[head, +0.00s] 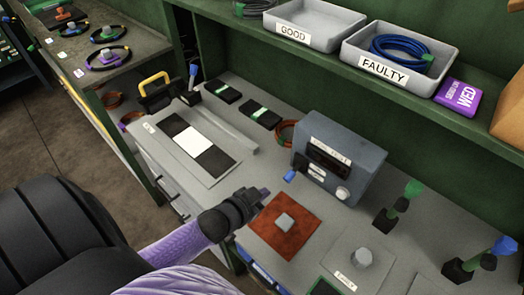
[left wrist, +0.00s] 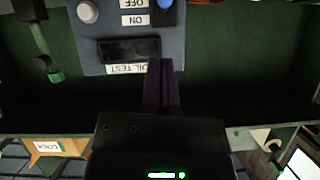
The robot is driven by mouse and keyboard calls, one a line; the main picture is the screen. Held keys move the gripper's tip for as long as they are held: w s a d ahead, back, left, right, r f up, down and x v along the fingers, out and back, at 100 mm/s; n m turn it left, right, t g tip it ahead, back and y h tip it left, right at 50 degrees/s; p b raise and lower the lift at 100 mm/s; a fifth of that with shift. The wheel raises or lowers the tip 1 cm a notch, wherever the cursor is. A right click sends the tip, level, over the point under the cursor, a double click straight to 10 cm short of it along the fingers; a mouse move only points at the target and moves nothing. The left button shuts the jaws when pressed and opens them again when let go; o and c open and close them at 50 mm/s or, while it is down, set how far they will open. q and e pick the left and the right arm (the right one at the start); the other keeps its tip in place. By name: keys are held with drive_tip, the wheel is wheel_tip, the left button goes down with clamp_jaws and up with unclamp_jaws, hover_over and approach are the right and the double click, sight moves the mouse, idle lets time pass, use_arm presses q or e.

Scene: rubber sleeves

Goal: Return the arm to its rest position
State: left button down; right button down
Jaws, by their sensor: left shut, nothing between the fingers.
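My left gripper (head: 262,192) is shut and empty, above the bench just left of the rust-red mat (head: 262,232) with a grey block (head: 284,222) on it. In the left wrist view its dark fingers (left wrist: 160,85) are together, with nothing seen between them. The arm behind it is purple and black, reaching in from the lower left. The grey tester box (head: 352,180) stands beyond the gripper, apart from it. The box also shows upside down in the left wrist view (left wrist: 112,25), with a blue knob (left wrist: 162,18). My right gripper is not in view.
A shelf above holds the GOOD tray (head: 280,36) and the FAULTY tray (head: 369,66), with a blue cable coil (head: 400,48) in the latter. Green and blue-topped stands (head: 395,205) rise at the right. A black-and-white board (head: 217,160) lies left of the gripper.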

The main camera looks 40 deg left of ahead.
use_arm(q)
drive_tip(key=s+d+r+n+g+y, duration=0.1)
drive_tip(key=s+d+r+g, duration=0.2)
drive_tip(key=s+g, duration=0.3)
drive_tip(key=s+d+r+g, duration=0.3)
drive_tip(key=s+d+r, duration=0.1)
drive_tip(key=s, duration=0.4)
drive_tip(key=s+f+g+b, duration=0.25)
drive_tip(key=f+b, duration=0.25)
drive_tip(key=f, duration=1.8)
drive_tip(key=s+a+f+b, duration=0.3)
drive_tip(key=s+f+b, duration=0.2)
drive_tip(key=s+f, duration=0.9)
wheel_tip(320, 180, down, 2)
drive_tip(key=shift+s+a+f+m+g, duration=0.15)
drive_tip(key=shift+s+m+g, duration=0.1)
drive_tip(key=shift+m+g, duration=0.1)
